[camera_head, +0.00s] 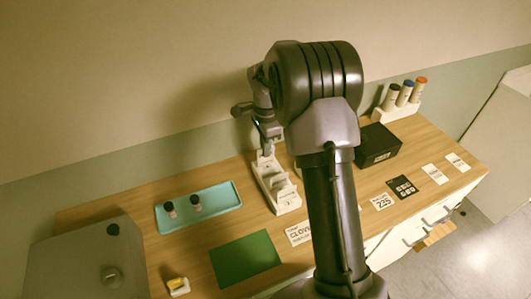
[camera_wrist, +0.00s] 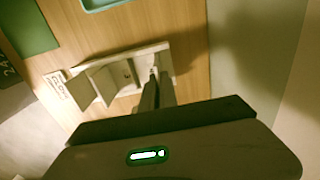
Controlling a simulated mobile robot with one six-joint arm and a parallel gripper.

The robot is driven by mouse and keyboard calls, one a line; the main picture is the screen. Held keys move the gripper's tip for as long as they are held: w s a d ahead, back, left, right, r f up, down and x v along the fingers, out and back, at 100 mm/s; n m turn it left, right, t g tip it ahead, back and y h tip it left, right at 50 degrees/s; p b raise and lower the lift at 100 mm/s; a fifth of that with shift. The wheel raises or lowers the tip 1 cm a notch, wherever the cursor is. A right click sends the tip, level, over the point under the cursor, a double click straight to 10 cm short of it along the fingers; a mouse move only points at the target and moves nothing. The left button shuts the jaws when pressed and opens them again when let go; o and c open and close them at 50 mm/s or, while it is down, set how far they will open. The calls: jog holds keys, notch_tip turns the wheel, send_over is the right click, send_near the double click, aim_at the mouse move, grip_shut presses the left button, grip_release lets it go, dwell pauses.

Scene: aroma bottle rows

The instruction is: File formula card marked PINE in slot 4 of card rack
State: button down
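The card rack (camera_head: 285,197) is white with upright dividers and stands on the wooden desk, left of my arm. In the wrist view the rack (camera_wrist: 120,92) lies under my gripper, with several upright plates in it. My gripper (camera_wrist: 154,78) points down at the rack's end by the wall, fingers close together. A thin pale edge shows at the fingertips; I cannot tell whether it is a card or part of the rack. In the head view my gripper (camera_head: 267,152) is small, just above the rack's far end. No PINE marking is readable.
A card reading CLOVE (camera_head: 300,233) lies before the rack. A teal tray (camera_head: 222,190) holds two small bottles. A green mat (camera_head: 240,262) lies in front. A black box (camera_head: 378,146) and a bottle holder (camera_head: 398,112) stand right. A grey case (camera_head: 80,265) stands left.

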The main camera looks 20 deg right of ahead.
jog(key=shift+f, duration=0.9)
jog(key=shift+f, duration=0.2)
jog(key=c, duration=1.6)
grip_release()
jog(key=shift+c, duration=0.2)
